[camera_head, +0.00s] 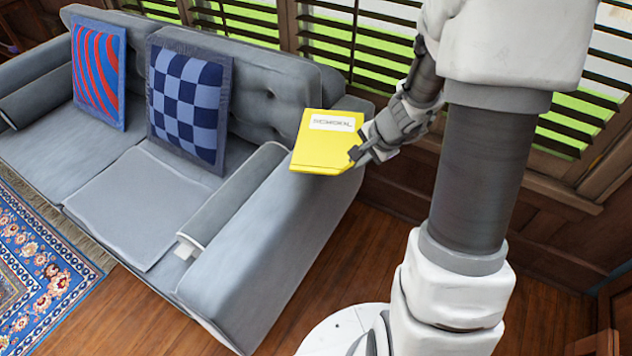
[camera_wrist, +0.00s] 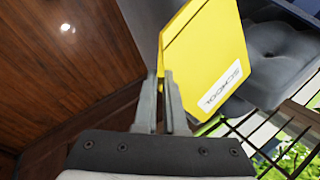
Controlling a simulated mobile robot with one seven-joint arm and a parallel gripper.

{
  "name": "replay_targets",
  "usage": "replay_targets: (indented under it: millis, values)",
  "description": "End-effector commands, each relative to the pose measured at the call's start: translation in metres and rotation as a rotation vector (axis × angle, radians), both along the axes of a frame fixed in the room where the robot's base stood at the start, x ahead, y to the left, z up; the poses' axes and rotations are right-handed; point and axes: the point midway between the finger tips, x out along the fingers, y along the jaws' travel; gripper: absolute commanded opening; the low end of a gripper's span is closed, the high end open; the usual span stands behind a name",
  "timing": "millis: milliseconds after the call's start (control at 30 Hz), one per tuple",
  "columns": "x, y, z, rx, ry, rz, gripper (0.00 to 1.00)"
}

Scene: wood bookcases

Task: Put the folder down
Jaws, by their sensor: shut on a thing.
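A yellow folder (camera_head: 322,146) with a white label shows in the head view, over the right armrest of the grey sofa. Its label reads "SCHOOL" in the wrist view (camera_wrist: 207,55). My gripper (camera_head: 358,153) is shut on the folder's right edge in the head view. In the wrist view the two fingers (camera_wrist: 166,78) are close together at the folder's near edge. I cannot tell whether the folder touches the armrest or is held above it.
The grey sofa (camera_head: 135,205) has a red-and-blue cushion (camera_head: 98,72), a checkered cushion (camera_head: 187,100) and free seat room. A patterned rug (camera_head: 45,270) lies at the left on the wood floor (camera_head: 140,320). Windows with blinds (camera_head: 375,45) stand behind.

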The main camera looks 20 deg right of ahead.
Motion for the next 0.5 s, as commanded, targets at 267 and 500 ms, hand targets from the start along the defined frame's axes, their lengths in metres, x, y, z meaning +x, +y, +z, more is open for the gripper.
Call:
replay_targets:
  millis: [267,500]
  values:
    - [0.025,0.050,-0.036,0.000,0.000,0.001,0.00]
    - [0.030,0.060,-0.049,0.000,0.000,-0.002,0.00]
